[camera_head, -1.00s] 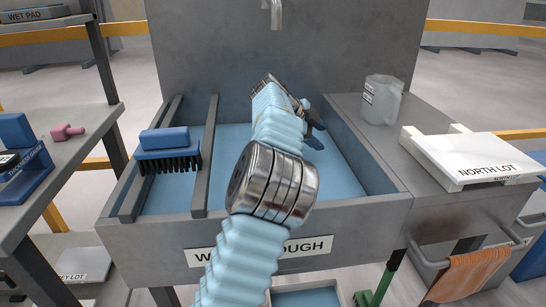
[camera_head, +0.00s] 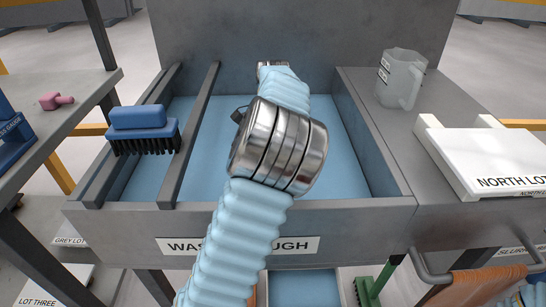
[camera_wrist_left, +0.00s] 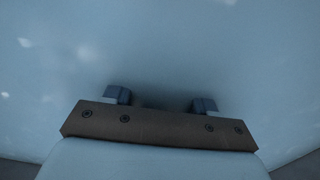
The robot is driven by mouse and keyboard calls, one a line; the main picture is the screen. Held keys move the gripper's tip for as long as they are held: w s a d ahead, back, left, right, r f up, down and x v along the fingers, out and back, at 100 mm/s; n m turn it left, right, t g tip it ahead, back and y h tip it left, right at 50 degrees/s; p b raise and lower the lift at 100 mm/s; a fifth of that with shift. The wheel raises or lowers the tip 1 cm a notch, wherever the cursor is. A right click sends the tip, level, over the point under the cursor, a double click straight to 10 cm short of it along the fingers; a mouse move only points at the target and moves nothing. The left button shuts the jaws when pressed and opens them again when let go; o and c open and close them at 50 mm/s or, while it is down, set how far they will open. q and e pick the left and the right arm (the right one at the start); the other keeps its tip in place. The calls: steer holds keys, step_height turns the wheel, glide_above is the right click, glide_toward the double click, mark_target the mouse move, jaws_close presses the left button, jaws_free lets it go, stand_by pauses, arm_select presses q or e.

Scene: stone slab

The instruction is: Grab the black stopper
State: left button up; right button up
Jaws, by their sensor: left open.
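My left arm reaches over the wash trough (camera_head: 345,165) in the head view and hides its own gripper there. In the left wrist view my left gripper (camera_wrist_left: 161,101) is open, its two dark fingertips wide apart with nothing between them. It faces a plain pale blue surface, with a soft shadow between the fingers. I cannot make out the black stopper for certain. A small dark piece (camera_head: 238,115) shows at the left edge of my metal joint in the head view; I cannot tell whether it is the stopper or part of my arm. My right gripper is not in view.
A blue brush (camera_head: 140,130) rests across the trough's left rails. A clear jug (camera_head: 400,78) and a white North Lot slab (camera_head: 485,160) stand on the right ledge. A pink object (camera_head: 55,101) lies on the left shelf. The trough's right part looks clear.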

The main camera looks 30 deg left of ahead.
arm_select(q)
jaws_close()
stand_by(0.3)
steer(key=shift+r, duration=0.5)
step_height(320, 180, up, 6)
steer(key=shift+f, duration=0.1)
steer(key=s+d+b, duration=0.1)
steer(key=s+d, duration=0.9)
steer(key=s, duration=0.4)
steer(key=shift+s+d, duration=0.2)
steer(key=shift+d, duration=0.2)
